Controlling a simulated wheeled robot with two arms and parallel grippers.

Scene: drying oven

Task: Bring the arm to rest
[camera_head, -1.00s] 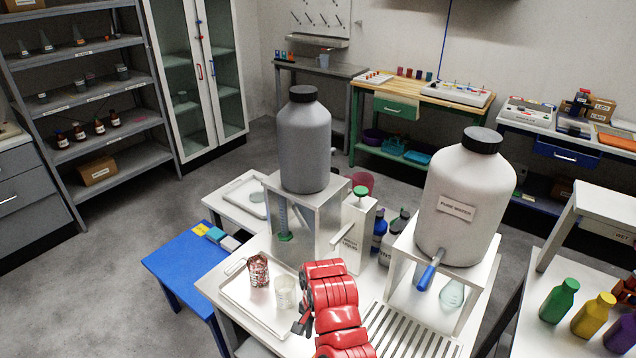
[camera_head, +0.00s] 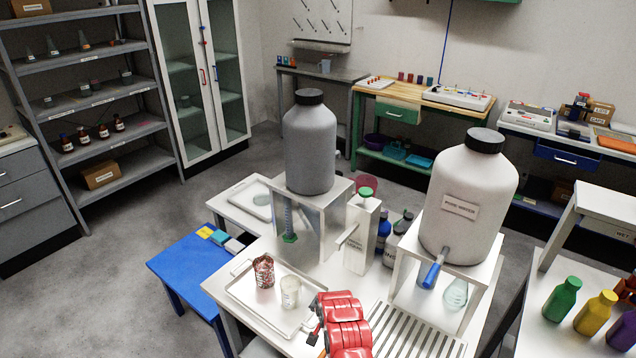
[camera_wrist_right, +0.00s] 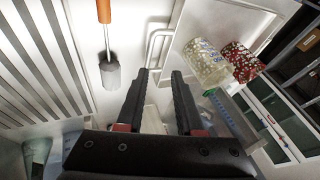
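My right arm comes in at the bottom middle of the head view as red links, and its dark gripper (camera_head: 313,334) is just in front of the white tray (camera_head: 243,295). In the right wrist view the two black fingers (camera_wrist_right: 162,78) are apart with nothing held between them. On the tray stand a red patterned cup (camera_head: 264,271) and a pale translucent cup (camera_head: 290,292); the right wrist view shows both beyond the fingers. My left gripper is not in view.
A grey bottle (camera_head: 310,148) and a white bottle (camera_head: 467,205) stand on raised stands on the white table. A slatted grate (camera_head: 415,335) lies right of my arm. An orange-handled tool (camera_wrist_right: 106,45) shows in the right wrist view. A blue table (camera_head: 185,268) stands left.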

